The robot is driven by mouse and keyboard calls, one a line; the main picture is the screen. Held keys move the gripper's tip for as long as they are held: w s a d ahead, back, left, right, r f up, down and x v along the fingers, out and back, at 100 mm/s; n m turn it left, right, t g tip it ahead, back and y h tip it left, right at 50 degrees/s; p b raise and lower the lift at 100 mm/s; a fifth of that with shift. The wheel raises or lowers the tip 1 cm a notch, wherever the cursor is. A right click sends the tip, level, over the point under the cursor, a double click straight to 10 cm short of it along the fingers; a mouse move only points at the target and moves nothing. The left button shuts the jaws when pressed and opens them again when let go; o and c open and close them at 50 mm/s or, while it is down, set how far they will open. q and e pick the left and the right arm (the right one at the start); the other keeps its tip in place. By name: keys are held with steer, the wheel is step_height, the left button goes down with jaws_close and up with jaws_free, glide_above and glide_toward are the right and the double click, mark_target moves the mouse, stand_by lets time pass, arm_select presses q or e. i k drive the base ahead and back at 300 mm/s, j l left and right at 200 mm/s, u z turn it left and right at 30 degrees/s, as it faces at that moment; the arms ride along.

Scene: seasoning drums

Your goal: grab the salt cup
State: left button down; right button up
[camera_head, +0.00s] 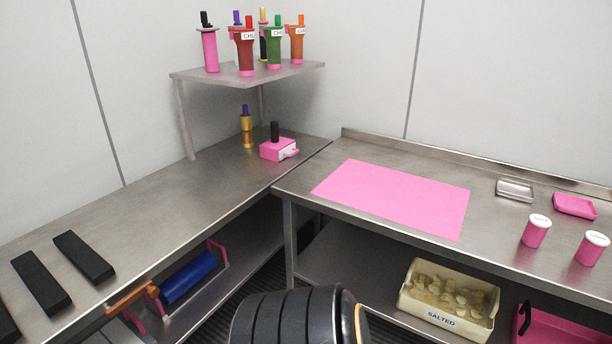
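Two pink cups with white lids stand upright on the right table. The left cup (535,232) is nearer the table's middle, and the right cup (591,249) is close to the picture's right edge. Both lids carry small dark lettering, too small to read, so I cannot tell which is the salt cup. The cups stand apart and nothing touches them. Neither of my grippers shows in the head view.
A pink mat (394,197) lies left of the cups. A metal tray (515,190) and a pink tray (574,205) lie behind them. A bin labelled SALTED (447,320) is on the lower shelf. Bottles stand on the raised shelf (290,72). A black ribbed form (290,318) fills the bottom centre.

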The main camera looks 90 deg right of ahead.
mark_target(537, 226)
steer(key=z, duration=4.2)
